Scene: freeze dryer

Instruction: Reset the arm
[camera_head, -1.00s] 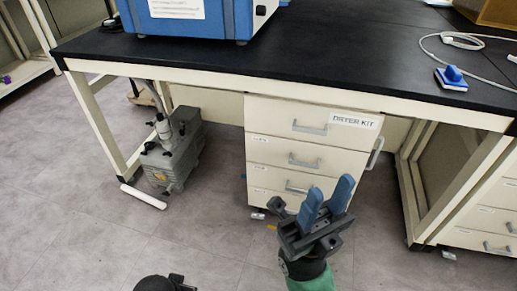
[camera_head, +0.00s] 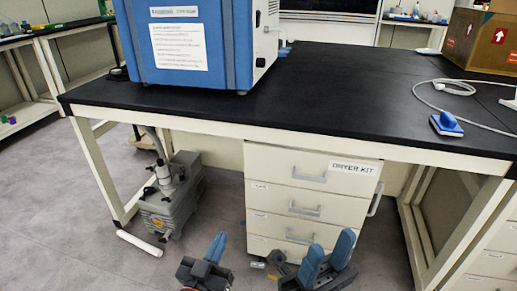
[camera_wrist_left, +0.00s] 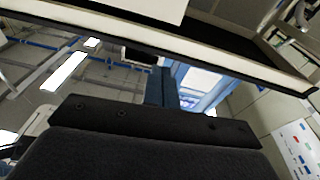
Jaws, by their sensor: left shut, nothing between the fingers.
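My left gripper (camera_head: 219,243) is at the bottom of the head view, left of the drawer unit. Its blue fingers are together, with nothing held. They also show in the left wrist view (camera_wrist_left: 161,86), pointing away from the camera. My right gripper (camera_head: 328,248) is at the bottom of the head view, in front of the lower drawers. Its two blue fingers stand apart and nothing shows between them. Both grippers appear lower than the black table top (camera_head: 310,95). Most of both arms is outside the head view.
A blue-and-white machine (camera_head: 190,45) stands on the table. A drawer unit (camera_head: 300,195) and a grey pump (camera_head: 172,203) stand below. Floor at the left is mostly clear.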

